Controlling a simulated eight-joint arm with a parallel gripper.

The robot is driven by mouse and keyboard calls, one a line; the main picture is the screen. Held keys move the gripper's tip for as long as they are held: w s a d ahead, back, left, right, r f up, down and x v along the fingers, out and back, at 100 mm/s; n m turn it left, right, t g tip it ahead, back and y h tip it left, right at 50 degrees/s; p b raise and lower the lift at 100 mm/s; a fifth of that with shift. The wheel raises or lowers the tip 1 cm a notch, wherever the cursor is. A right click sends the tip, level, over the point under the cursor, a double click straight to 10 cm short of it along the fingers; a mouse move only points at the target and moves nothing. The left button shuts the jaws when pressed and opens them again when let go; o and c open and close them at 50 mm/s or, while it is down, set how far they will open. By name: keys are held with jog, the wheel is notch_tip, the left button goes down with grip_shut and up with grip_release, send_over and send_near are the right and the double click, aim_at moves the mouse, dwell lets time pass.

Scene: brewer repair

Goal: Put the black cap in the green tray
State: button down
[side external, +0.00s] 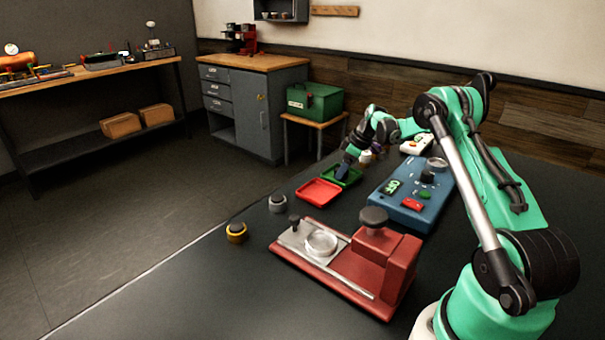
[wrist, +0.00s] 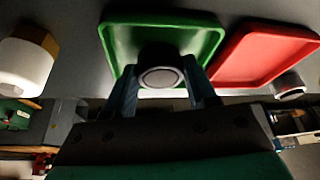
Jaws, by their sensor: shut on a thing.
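The green tray (side external: 352,178) lies on the dark table, just behind the red tray (side external: 318,192). My gripper (side external: 345,166) points down over the green tray. In the wrist view, the black cap (wrist: 160,76), dark with a pale round end face, sits between my two blue fingers (wrist: 163,92), which are shut on it. The green tray (wrist: 113,48) shows behind the cap there, with the red tray (wrist: 262,52) to the right. The cap is hidden by my gripper in the side view. I cannot tell whether it touches the tray floor.
A blue panel (side external: 390,208) with buttons stands right of the trays. A red brewer (side external: 365,262) is at the front. A grey knob (side external: 277,203) and a yellow-ringed knob (side external: 237,232) sit left. A white piece (wrist: 22,68) stands beside the green tray.

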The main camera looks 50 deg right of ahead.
jog(key=c, duration=0.6)
grip_release()
jog(key=shift+o, duration=0.2)
jog(key=v, duration=1.2)
jog(key=a+r+m+h, duration=0.1)
jog(key=a+r, duration=0.2)
jog(key=a, duration=0.6)
jog(key=a+r+m, duration=0.1)
jog(key=a+r, duration=0.2)
jog(key=a, duration=0.6)
jog(key=s+a+f+t, duration=0.1)
jog(key=s+a+f, duration=0.1)
jog(key=s+a, duration=0.2)
jog(key=s+a+f+m+t, duration=0.1)
jog(key=s+a, duration=0.3)
jog(key=a, duration=0.5)
jog(key=shift+a+f+t, duration=0.15)
jog(key=shift+f+t, duration=0.35)
jog(key=shift+f, duration=0.05)
